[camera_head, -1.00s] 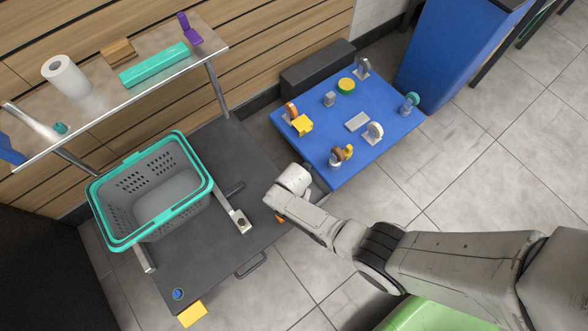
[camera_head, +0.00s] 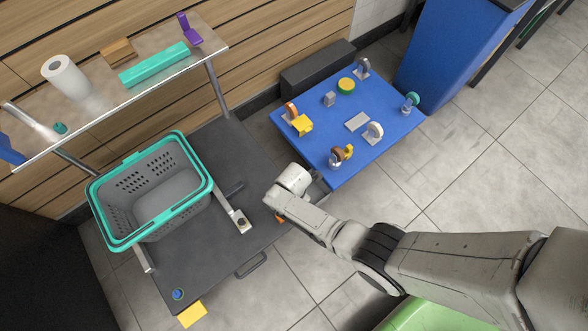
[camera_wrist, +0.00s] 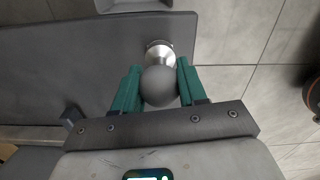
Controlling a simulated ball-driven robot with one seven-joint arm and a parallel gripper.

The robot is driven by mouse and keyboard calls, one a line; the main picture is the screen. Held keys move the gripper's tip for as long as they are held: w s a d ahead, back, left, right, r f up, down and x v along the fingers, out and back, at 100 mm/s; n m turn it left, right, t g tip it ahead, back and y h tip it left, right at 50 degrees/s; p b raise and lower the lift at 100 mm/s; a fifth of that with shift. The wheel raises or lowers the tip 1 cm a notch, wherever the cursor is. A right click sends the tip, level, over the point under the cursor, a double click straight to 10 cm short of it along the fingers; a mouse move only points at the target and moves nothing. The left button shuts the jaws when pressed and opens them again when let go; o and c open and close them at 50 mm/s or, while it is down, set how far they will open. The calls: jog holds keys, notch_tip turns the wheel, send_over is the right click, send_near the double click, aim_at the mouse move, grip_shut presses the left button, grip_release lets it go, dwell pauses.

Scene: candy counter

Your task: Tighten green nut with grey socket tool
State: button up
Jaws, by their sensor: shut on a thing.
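In the wrist view my gripper (camera_wrist: 159,72) has its two green fingers shut on the rounded dark grey end of the grey socket tool (camera_wrist: 160,88). A shiny silver round part (camera_wrist: 160,53) shows just beyond that end; I cannot tell whether it belongs to the tool. The gripper is over the right edge of the dark grey table (camera_head: 215,270). In the head view my wrist hides the fingers and tool. I cannot make out the green nut for certain.
A grey basket with a teal rim (camera_head: 208,190) stands on the dark table, beside a metal bracket (camera_head: 240,221). A blue table (camera_head: 375,95) holds several small fixtures, among them a teal-topped one (camera_head: 412,99). A shelf (camera_head: 100,100) overhangs at the back left.

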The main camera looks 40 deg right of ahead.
jog(key=shift+m, duration=0.5)
jog(key=m, duration=0.4)
jog(key=shift+m, duration=0.9)
jog(key=shift+m, duration=0.6)
